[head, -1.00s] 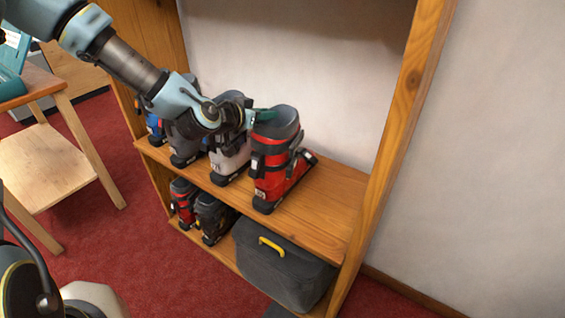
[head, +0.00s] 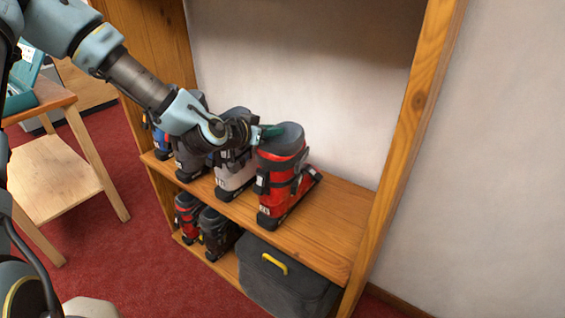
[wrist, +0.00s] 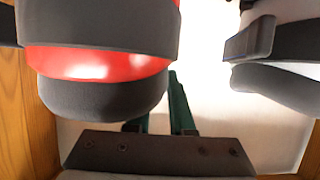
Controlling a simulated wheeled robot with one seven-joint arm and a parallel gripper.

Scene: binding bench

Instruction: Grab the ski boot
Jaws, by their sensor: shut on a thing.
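The red ski boot (head: 281,178) with a dark grey cuff and sole stands upright on the upper shelf, at the right end of the boot row. My gripper (head: 271,131) reaches in from the left at the top of its cuff. Its green fingers are shut on the boot's upper rim. In the wrist view the red boot (wrist: 100,66) fills the upper left and partly hides the fingers. One green finger (wrist: 180,104) shows beside the cuff. The boot's sole still rests on the shelf.
A white boot (head: 233,172) stands close left of the red one, with grey and blue boots beyond. The upper shelf (head: 335,215) is bare to the right, up to a wooden side post (head: 408,130). Below are smaller boots and a dark bag (head: 285,285). A wooden chair (head: 55,180) stands left.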

